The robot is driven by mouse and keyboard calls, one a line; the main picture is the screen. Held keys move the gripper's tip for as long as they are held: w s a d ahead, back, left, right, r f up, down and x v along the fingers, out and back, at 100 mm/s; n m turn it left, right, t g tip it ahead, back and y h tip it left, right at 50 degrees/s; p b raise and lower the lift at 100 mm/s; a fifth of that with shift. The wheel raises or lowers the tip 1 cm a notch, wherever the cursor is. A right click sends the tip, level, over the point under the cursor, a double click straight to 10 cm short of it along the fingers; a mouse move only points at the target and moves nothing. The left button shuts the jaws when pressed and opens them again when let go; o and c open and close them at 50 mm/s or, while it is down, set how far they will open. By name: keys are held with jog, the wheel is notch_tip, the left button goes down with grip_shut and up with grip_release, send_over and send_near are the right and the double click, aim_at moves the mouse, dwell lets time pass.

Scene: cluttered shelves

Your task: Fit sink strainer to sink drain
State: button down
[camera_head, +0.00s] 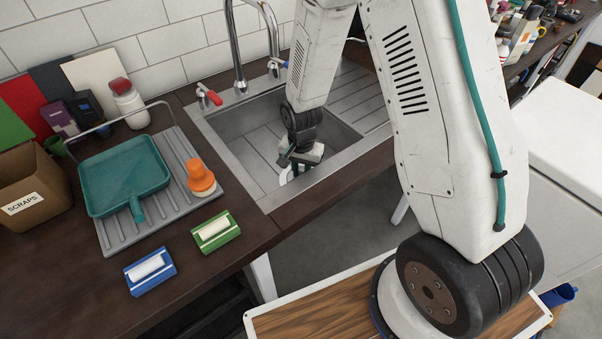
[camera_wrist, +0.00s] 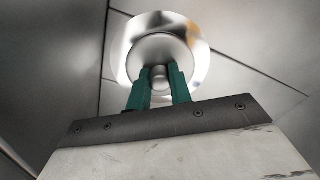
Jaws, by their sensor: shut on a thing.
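My gripper (camera_wrist: 158,80) has two green fingers shut on the small knob of the sink strainer (camera_wrist: 158,46), a round grey metal disc, in the wrist view. Around the disc shows a wider shiny ring, which looks like the sink drain (camera_wrist: 200,50) in the basin floor. The disc lies within the ring's outline; I cannot tell whether it is seated or held just above. In the head view my gripper (camera_head: 293,168) reaches down inside the sink basin (camera_head: 250,150). There the strainer and drain are mostly hidden by my gripper and the basin's front edge.
A faucet (camera_head: 238,50) with a red-handled tap (camera_head: 209,96) stands behind the basin. Left of it are a drying rack (camera_head: 112,236) with a teal dustpan (camera_head: 122,176), an orange-topped item (camera_head: 200,176), a green box (camera_head: 216,232), a blue box (camera_head: 150,271) and a scraps box (camera_head: 30,185).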

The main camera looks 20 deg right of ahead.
jog(key=shift+f, duration=0.15)
dwell(0.5)
jog(key=c, duration=1.2)
grip_release()
jog(key=shift+r, duration=3.95)
jog(key=s+d+r+n, duration=0.1)
jog(key=s+r+n, duration=0.1)
jog(key=s+r, duration=0.5)
jog(key=s+d+r+n, duration=0.2)
jog(key=r, duration=1)
jog(key=s+r+n, duration=0.1)
jog(key=s+r, duration=0.2)
jog(key=s, duration=0.2)
jog(key=s+r+n, duration=0.1)
jog(key=s+r, duration=0.2)
jog(key=s, duration=0.3)
jog(key=s+d+r+n+t, duration=0.1)
jog(key=s+r+n, duration=0.1)
jog(key=s, duration=0.3)
jog(key=shift+s+r, duration=0.2)
jog(key=shift+r, duration=0.25)
